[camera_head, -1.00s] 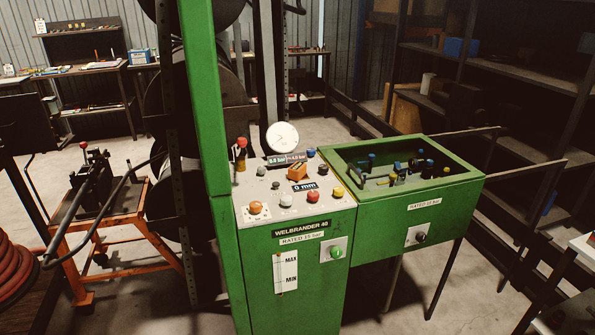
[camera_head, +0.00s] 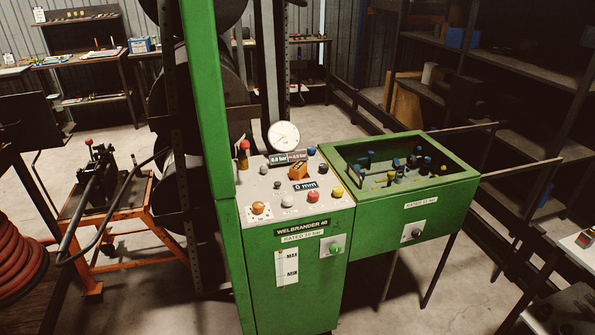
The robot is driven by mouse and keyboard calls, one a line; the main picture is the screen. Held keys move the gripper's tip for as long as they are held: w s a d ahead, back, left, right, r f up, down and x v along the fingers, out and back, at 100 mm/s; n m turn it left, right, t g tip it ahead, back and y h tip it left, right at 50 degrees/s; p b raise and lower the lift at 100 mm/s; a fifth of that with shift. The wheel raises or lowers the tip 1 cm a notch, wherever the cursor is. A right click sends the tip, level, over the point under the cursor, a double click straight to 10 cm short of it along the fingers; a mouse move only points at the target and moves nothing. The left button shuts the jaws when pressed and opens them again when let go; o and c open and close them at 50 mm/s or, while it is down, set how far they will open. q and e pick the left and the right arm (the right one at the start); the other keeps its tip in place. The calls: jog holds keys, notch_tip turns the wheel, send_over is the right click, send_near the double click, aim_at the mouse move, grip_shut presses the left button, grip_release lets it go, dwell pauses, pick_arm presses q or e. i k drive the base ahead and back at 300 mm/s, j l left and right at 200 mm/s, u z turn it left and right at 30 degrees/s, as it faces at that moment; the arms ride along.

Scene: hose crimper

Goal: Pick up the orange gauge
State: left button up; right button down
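A small orange block-shaped object (camera_head: 298,171), which looks like the orange gauge, sits on the sloped grey top of the green machine's control panel (camera_head: 275,186). It lies behind the "0 mm" label and in front of the bar display. A round white dial (camera_head: 284,136) stands upright at the panel's back edge. Neither of my grippers shows in the head view.
The green machine (camera_head: 300,255) fills the middle, with coloured knobs on its panel. A green open tray (camera_head: 415,207) with several small parts adjoins it on the right. An orange cart (camera_head: 120,235) and red hose (camera_head: 15,265) stand left; dark shelves (camera_head: 510,75) stand right.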

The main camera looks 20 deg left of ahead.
aim_at(299, 169)
jog(key=i+l+u, duration=0.1)
jog(key=u, duration=0.45)
jog(key=l+u, duration=0.25)
jog(key=l, duration=0.25)
jog(key=i+l+u, duration=0.1)
jog(key=l+u, duration=0.15)
jog(key=l, duration=0.25)
jog(key=l+u, duration=0.25)
jog(key=l, duration=2.25)
